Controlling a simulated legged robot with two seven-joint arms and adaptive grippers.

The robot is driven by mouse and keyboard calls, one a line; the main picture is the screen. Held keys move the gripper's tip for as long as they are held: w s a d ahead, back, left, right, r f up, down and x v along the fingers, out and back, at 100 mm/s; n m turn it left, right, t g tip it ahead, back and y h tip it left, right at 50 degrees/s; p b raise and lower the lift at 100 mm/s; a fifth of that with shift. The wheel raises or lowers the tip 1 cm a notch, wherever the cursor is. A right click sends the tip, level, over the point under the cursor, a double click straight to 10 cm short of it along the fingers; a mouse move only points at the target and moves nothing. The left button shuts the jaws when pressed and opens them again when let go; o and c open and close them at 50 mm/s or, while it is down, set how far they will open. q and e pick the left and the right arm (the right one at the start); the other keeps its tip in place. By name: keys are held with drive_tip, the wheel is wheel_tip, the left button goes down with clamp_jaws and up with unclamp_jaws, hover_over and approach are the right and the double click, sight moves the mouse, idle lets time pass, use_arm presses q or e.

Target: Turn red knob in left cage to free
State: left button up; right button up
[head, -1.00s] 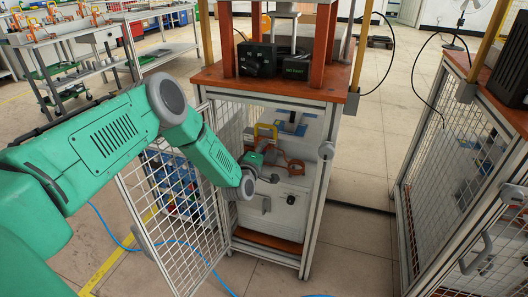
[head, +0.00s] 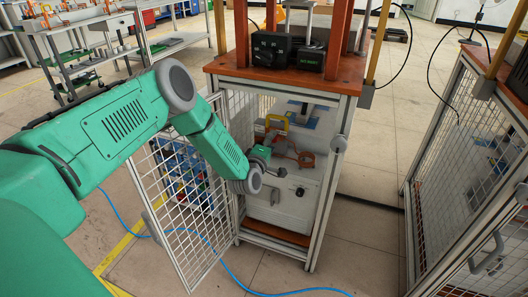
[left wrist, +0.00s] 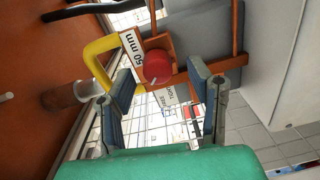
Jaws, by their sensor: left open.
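The red knob (left wrist: 157,66) sits on an orange mount inside the cage, in the left wrist view, with a "50 mm" label beside it. A second printed label, partly hidden, is below it. My left gripper (left wrist: 161,72) is open, with its two fingers on either side of the knob in the picture; I cannot tell whether they touch it. In the head view my left arm reaches through the open front of the left cage (head: 328,190). The red knob cannot be made out there. My right gripper is not in view.
A yellow handle (left wrist: 92,55) arches beside the knob. A wooden top (head: 345,82) with black boxes covers the cage. A blue hose (head: 240,283) crosses the floor. Another mesh cage (head: 455,150) stands at the right.

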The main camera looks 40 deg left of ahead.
use_arm(q)
drive_tip(key=v, duration=1)
drive_tip(key=shift+s+a+f, duration=0.15)
drive_tip(key=shift+s+a, duration=0.05)
drive_tip(key=shift+s, duration=0.2)
